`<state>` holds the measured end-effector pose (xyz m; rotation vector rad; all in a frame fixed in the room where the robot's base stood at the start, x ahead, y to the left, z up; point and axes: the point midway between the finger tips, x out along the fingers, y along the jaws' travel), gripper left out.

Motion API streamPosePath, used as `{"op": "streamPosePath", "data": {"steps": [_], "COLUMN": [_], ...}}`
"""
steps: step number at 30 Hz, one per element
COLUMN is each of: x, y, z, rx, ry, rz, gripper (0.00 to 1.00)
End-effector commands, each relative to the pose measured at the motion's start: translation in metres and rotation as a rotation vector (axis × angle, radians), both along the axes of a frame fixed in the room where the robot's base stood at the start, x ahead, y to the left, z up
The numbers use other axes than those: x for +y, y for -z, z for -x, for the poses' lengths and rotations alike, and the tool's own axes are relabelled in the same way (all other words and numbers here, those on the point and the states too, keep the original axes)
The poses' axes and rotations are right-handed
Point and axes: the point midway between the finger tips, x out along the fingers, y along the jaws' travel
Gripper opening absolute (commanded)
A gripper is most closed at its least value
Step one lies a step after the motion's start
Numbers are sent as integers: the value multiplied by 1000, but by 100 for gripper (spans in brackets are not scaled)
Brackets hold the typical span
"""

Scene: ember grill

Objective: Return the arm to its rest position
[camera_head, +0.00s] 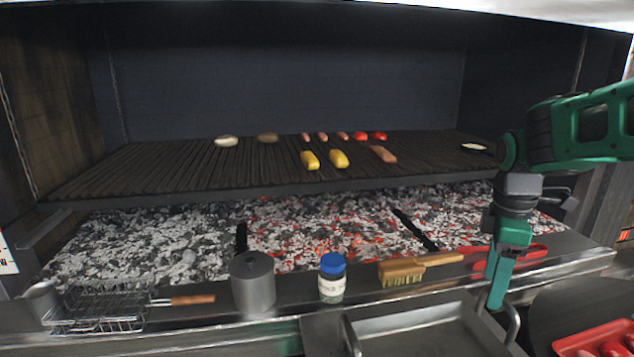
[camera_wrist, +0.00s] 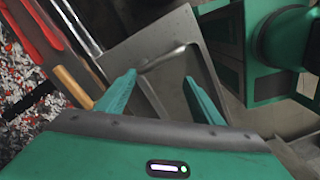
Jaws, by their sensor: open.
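My arm comes in from the right in the head view, with its green gripper (camera_head: 497,290) pointing down in front of the ledge at the right. In the wrist view my gripper (camera_wrist: 160,90) has its two green fingers spread apart with nothing between them. Beyond the fingers lies a metal tray with a raised handle (camera_wrist: 165,58). The handle shows between the fingertips in the picture; I cannot tell how close it is. In the head view the fingers overlap the right end of the tray (camera_head: 430,335).
The front ledge holds a wire basket (camera_head: 100,305), a metal canister (camera_head: 253,283), a blue-capped jar (camera_head: 332,278), a wooden brush (camera_head: 410,268) and red tongs (camera_head: 530,253). Several foods lie on the grate (camera_head: 170,175) above glowing coals (camera_head: 300,235). A red tray (camera_head: 590,340) stands lower right.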

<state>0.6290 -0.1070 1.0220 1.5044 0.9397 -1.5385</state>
Motion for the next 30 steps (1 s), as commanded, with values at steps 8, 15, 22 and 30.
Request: {"op": "streamPosePath", "data": {"steps": [8,15,22,30], "x": [-43,-63,-65,-66], "y": [9,29,45,48], "z": [85,163,205,212], "rx": [-18,-25,-19,-15], "ry": [659,1275,1624,1680], "rz": [6,-8,-22,-23], "gripper": [61,61,61,61]}}
